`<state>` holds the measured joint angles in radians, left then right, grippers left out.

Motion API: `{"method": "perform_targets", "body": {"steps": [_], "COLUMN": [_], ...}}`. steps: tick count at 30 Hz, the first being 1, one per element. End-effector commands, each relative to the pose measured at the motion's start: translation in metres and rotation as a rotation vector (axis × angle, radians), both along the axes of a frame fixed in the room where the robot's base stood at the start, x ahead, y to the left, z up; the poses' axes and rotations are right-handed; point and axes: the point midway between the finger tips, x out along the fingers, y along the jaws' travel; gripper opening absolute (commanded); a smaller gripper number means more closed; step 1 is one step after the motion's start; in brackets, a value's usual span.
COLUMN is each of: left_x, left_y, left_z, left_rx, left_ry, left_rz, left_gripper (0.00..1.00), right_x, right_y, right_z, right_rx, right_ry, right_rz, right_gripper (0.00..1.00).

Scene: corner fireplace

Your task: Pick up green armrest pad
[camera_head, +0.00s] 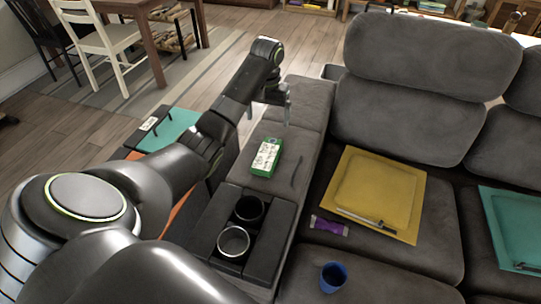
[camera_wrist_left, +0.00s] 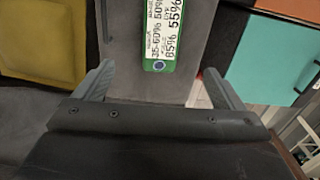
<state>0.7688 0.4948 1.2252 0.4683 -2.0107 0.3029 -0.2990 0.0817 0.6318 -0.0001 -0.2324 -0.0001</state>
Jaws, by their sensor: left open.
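The green armrest pad (camera_head: 267,157) looks like a small green block with a white printed label on top. It lies flat on the grey sofa armrest (camera_head: 307,92), behind the cup holders. In the left wrist view the green pad (camera_wrist_left: 160,35) is at the top middle, its near end ahead of the space between my fingers. My left gripper (camera_head: 287,112) is above the armrest, beyond the pad in the head view, apart from it. Its two fingers (camera_wrist_left: 157,67) are spread with nothing between them. My right gripper does not show.
A thin dark stick (camera_head: 298,172) lies right of the pad. Nearer is a console with two cup holders, one with a silver cup (camera_head: 233,241). A yellow tray (camera_head: 372,195), purple packet (camera_head: 329,226) and blue cup (camera_head: 333,276) sit on the seat. A teal folder (camera_head: 172,130) is left.

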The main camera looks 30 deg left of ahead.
Motion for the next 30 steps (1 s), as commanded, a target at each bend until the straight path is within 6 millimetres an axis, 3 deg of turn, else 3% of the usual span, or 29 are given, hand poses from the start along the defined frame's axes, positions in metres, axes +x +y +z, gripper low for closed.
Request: {"method": "perform_targets", "body": {"steps": [18, 24, 30], "left_x": [0.000, 0.000, 0.001], "left_y": [0.000, 0.001, 0.000], "left_z": [-0.077, -0.108, -0.121], "left_rx": [-0.001, -0.001, -0.001], "left_ry": [0.000, 0.002, -0.001], "left_rz": [0.000, 0.001, 0.000], "left_gripper": [0.91, 0.91, 0.91], "right_x": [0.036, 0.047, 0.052], "right_y": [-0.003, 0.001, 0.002], "right_z": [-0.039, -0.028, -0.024], "right_rx": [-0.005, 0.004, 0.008], "right_ry": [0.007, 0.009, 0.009], "right_rz": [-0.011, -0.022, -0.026], "right_gripper": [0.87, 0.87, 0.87]}}
